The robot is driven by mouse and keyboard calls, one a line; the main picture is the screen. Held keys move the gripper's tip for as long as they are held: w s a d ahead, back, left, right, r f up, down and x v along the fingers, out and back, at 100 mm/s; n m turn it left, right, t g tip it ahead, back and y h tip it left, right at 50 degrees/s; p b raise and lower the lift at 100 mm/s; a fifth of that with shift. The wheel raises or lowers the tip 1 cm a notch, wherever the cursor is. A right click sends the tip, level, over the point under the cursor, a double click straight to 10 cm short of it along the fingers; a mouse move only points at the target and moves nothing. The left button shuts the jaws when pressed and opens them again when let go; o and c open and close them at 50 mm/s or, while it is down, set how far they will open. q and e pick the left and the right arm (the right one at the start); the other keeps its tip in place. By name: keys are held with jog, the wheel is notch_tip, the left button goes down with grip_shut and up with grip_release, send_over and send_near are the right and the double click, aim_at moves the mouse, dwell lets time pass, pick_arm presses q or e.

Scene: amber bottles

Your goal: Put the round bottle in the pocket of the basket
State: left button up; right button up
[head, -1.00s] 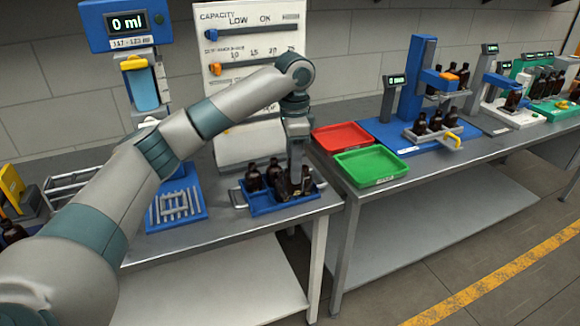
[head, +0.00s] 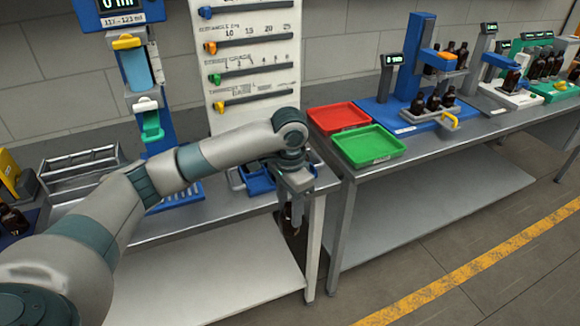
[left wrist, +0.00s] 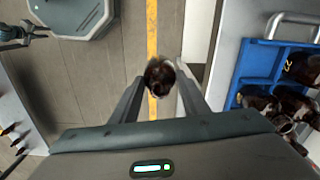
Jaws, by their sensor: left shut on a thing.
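My left gripper (head: 290,215) is shut on a dark amber bottle (left wrist: 160,78). In the head view it hangs over the front edge of the near bench, with the floor below it. In the left wrist view the bottle is between the two fingers, seen from above with a round outline. A blue carrier with metal handles (left wrist: 262,62) stands on the bench to the right in that view and holds several dark bottles (left wrist: 296,100). In the head view this carrier (head: 258,188) is partly hidden behind my left arm. My right gripper is not in view.
A grey metal rack (head: 80,175) stands at the left of the bench. A blue dispenser (head: 138,70) and a white slider board (head: 250,60) stand behind. A red tray (head: 338,104) and a green tray (head: 398,150) lie on the bench to the right.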

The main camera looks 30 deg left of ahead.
pick_arm(q)
jog(key=s+d+f+n, duration=0.3)
jog(key=s+f, duration=0.2)
jog(key=s, duration=0.3)
jog(key=s+d+f+n, duration=0.3)
jog(key=s+f, duration=0.2)
jog(key=s, duration=0.4)
